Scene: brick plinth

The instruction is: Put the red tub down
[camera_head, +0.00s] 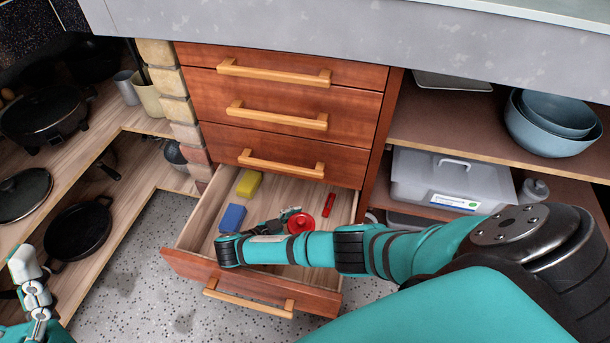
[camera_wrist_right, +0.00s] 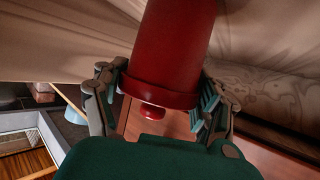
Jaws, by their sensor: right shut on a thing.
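The red tub (camera_head: 301,223) is over or in the open drawer, seen from above as a round red top. In the right wrist view the tub (camera_wrist_right: 175,45) is a red cylinder with a rim and a small knob facing the camera. My right gripper (camera_head: 284,217) is shut on it, with fingers on both sides of the tub (camera_wrist_right: 160,95). Whether the tub's far end touches the drawer floor is hidden. The drawer (camera_head: 275,187) is pulled out. My left gripper (camera_head: 30,275) is at the lower left edge, away from the drawer; its opening is unclear.
A yellow block (camera_head: 249,183), a blue block (camera_head: 232,218) and a small red item (camera_head: 329,205) lie in the drawer. My right forearm crosses its front part. Shelves with pans (camera_head: 80,229) stand left; a clear lidded box (camera_head: 450,180) and blue bowls (camera_head: 550,128) stand right.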

